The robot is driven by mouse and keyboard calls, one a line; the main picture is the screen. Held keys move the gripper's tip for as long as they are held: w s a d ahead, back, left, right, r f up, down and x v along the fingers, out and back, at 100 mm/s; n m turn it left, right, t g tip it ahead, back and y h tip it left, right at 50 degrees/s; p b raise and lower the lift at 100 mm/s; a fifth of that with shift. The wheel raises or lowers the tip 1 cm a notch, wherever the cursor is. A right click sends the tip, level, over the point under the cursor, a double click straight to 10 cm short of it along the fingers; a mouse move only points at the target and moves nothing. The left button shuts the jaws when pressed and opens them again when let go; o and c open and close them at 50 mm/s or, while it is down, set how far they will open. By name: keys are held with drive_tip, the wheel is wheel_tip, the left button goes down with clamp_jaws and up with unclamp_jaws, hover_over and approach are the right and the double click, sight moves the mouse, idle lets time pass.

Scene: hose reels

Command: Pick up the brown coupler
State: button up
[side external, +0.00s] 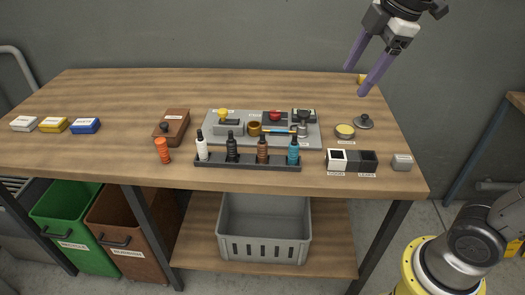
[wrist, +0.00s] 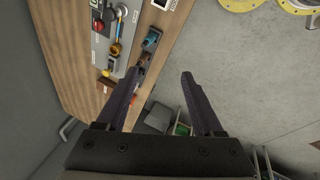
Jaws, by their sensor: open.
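The brown coupler (side external: 263,149) stands upright in a dark rack (side external: 247,164) near the table's front edge. It is between a black one (side external: 232,148) and a blue one (side external: 293,150), with a white one (side external: 202,147) at the left end. My gripper (side external: 356,80) is open and empty, high above the table's back right side, well apart from the rack. In the wrist view the open fingers (wrist: 160,74) point toward the table edge and floor.
Behind the rack lies a grey panel (side external: 240,142) with several fittings. An orange cylinder (side external: 162,150) and a brown box (side external: 172,126) stand left of it. The table's back strip is clear.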

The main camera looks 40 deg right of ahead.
drive_tip(key=w+a+f+n+g, duration=0.15)
drive_tip(key=w+n, duration=0.25)
drive_tip(key=w, duration=0.7)
drive_tip(key=n+g, duration=0.1)
drive_tip(key=g, duration=0.1)
hover_over(263, 142)
drive_tip(key=w, duration=0.1)
wheel_tip(263, 142, down, 10)
drive_tip(key=shift+g, duration=0.25)
wheel_tip(263, 142, down, 9)
drive_tip(key=shift+r, duration=0.1)
drive_tip(key=shift+s+d+f, duration=0.1)
drive_tip(key=shift+f, duration=1.45)
drive_tip(key=shift+s+d+f, duration=0.1)
drive_tip(key=shift+f, duration=1.45)
clamp_jaws()
